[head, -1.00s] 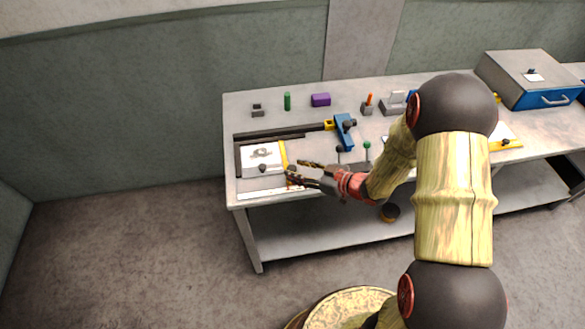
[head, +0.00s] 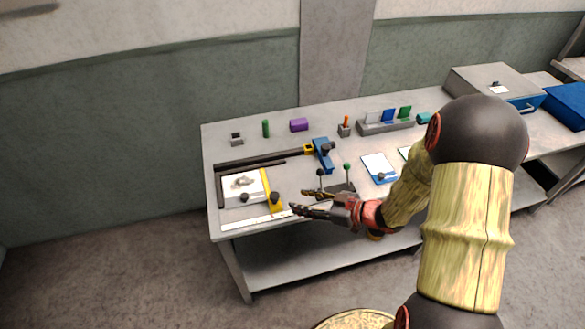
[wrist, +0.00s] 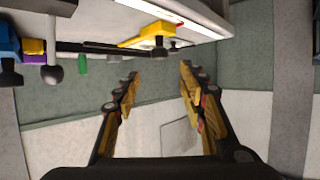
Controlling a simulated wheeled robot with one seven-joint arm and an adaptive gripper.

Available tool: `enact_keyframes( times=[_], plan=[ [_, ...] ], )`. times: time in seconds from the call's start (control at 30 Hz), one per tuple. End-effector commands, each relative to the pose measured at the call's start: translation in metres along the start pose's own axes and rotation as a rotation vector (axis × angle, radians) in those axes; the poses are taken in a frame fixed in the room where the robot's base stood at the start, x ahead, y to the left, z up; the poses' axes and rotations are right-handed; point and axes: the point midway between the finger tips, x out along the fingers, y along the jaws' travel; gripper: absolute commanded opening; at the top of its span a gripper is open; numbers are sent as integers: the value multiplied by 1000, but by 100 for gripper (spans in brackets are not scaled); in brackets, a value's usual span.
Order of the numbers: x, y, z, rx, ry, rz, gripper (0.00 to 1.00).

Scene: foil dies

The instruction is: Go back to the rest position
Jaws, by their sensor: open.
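My gripper (head: 297,202) is open and empty at the front edge of the workbench (head: 240,254), right of a framed white plate with a yellow bar (head: 276,200). The bench edge and the yellow bar (wrist: 148,34) show beyond the fingertips at the top of that view. My gripper touches nothing that I can see.
A blue clamp-like block (head: 323,155), two knobbed levers (head: 346,168), a purple block (head: 299,125) and a green cylinder (head: 266,128) stand on the bench. A card rack (head: 385,126) and a grey-blue box (head: 495,88) are farther right.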

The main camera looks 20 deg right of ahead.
Motion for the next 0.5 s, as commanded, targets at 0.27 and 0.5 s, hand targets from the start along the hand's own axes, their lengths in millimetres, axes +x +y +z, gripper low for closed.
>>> enact_keyframes(
  times=[0.27, 0.5],
  plan=[
    [0, 11, -6, -23, -27, 37, 41],
    [-28, 83, -58, -123, -230, 350, 41]
  ],
)
